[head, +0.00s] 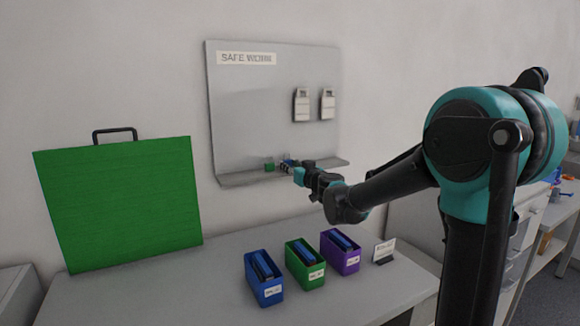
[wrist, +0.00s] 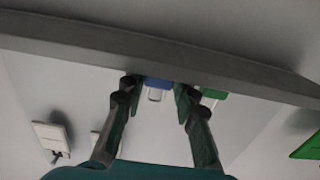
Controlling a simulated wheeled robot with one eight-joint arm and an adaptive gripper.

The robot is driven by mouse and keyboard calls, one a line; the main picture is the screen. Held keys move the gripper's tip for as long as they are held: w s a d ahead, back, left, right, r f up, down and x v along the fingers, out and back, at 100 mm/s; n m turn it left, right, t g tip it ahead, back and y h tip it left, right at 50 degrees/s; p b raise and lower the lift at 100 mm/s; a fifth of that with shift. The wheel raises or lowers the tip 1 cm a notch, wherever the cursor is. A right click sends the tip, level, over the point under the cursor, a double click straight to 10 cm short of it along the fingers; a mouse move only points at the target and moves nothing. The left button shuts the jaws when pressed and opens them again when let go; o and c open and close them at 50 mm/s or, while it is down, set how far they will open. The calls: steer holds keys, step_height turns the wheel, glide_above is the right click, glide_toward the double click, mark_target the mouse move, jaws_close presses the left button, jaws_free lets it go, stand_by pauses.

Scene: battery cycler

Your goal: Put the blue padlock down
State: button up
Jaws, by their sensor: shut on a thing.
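The blue padlock (wrist: 157,83) is between my two fingertips in the wrist view, its pale shackle pointing down in that picture. My gripper (wrist: 156,88) is shut on it, close to the grey shelf ledge (wrist: 120,46). Whether the padlock touches the ledge cannot be told. A green padlock (wrist: 214,94) is just beyond the right finger. In the head view my gripper (head: 290,165) is at the ledge of the board, with the small green padlock (head: 269,165) to its left. The blue padlock is mostly hidden there.
The grey "SAFE WORK" board (head: 250,110) carries two white tag packs (head: 302,104). Blue (head: 267,291), green (head: 307,279) and purple (head: 344,263) bins stand on the table (head: 190,290) below. A green panel (head: 120,200) and a small card (head: 384,250) flank them.

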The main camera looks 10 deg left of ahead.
steer(key=o, duration=1)
steer(key=shift+f, duration=0.1)
steer(key=shift+c, duration=0.2)
steer(key=shift+s+d, duration=0.15)
steer(key=shift+s, duration=0.1)
steer(key=v, duration=1.1)
steer(key=shift+s+d, duration=0.2)
